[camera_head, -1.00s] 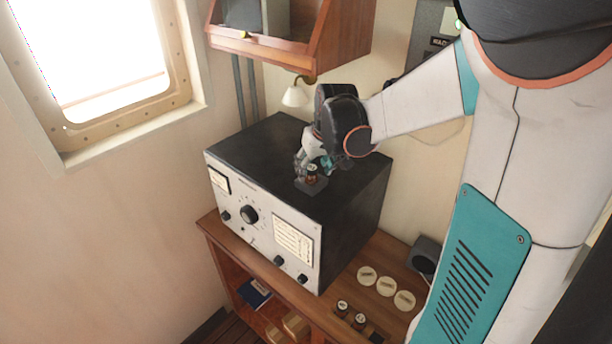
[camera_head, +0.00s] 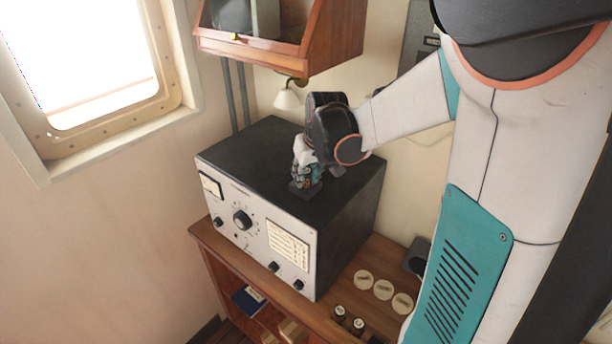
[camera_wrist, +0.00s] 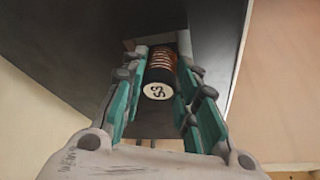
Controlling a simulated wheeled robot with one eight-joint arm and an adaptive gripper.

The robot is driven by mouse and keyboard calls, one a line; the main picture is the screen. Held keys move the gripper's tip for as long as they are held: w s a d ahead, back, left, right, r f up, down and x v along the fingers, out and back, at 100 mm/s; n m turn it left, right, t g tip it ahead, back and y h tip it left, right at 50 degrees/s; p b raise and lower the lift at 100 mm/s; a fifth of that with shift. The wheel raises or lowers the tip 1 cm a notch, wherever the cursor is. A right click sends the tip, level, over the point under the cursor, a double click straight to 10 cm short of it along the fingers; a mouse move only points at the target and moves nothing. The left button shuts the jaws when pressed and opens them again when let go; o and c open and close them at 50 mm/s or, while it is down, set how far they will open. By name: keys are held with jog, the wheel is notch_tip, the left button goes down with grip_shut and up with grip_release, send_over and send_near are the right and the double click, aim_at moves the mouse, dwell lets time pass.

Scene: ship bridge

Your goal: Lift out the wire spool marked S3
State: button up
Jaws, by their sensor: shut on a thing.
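The wire spool marked S3 (camera_wrist: 158,90) has copper-coloured windings and a pale end face with the black mark "S3". My gripper (camera_wrist: 162,66) is shut on it in the wrist view, with teal and grey fingers on both sides. In the head view my gripper (camera_head: 305,176) points down at the top of the black-topped radio cabinet (camera_head: 245,150), and its fingers mostly hide the spool. A small dark square holder (camera_head: 303,191) shows under the fingertips. I cannot tell whether the spool's lower end is still inside it.
The cabinet stands on a wooden desk (camera_head: 345,290). Three round cream discs (camera_head: 383,290) and two small spools (camera_head: 339,312) are on the desk at the right. A wall lamp (camera_head: 288,98) and wooden wall cabinet (camera_head: 335,40) are close behind my gripper.

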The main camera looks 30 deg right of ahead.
aim_at(306, 172)
notch_tip(306, 172, up, 20)
jog(key=p, duration=1.1)
jog(key=shift+f, duration=0.15)
